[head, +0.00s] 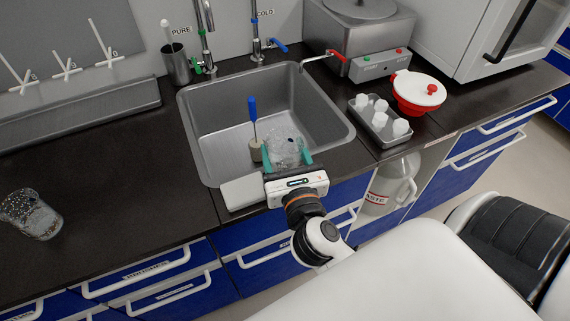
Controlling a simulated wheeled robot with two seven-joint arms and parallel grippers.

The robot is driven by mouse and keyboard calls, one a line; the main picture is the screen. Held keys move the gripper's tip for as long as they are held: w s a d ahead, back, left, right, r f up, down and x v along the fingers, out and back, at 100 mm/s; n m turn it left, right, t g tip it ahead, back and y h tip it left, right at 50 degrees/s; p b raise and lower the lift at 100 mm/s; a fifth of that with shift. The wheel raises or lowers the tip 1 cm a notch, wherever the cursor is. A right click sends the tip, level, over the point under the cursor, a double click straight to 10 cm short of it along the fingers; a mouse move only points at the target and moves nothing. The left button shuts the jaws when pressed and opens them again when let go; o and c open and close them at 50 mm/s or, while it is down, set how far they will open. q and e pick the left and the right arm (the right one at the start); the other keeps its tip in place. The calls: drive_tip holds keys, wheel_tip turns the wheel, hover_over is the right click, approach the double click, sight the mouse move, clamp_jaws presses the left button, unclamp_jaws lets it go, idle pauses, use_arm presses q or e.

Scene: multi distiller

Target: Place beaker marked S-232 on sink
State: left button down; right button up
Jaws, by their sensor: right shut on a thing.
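A clear glass beaker (286,140) is between the teal fingers of my right gripper (286,153), which is shut on it. Gripper and beaker are over the front right part of the steel sink (215,120). I cannot tell whether the beaker touches the sink bottom. No S-232 mark is legible on it. A second glass beaker (30,214), speckled and partly see-through, stands on the dark counter at the far left; its label is not legible either. My left gripper is not in view.
A blue-handled brush (253,118) stands in the sink just left of the held beaker. Taps rise behind the sink. A grey tray of white bottles (379,123) and a red-and-white pot (418,92) sit to the right. The counter left of the sink is mostly clear.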

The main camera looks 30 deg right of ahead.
sight(284, 164)
drive_tip(key=shift+f+b, duration=0.45)
drive_tip(key=shift+f, duration=1.15)
drive_tip(key=shift+f, duration=0.15)
drive_tip(key=o, duration=1.1)
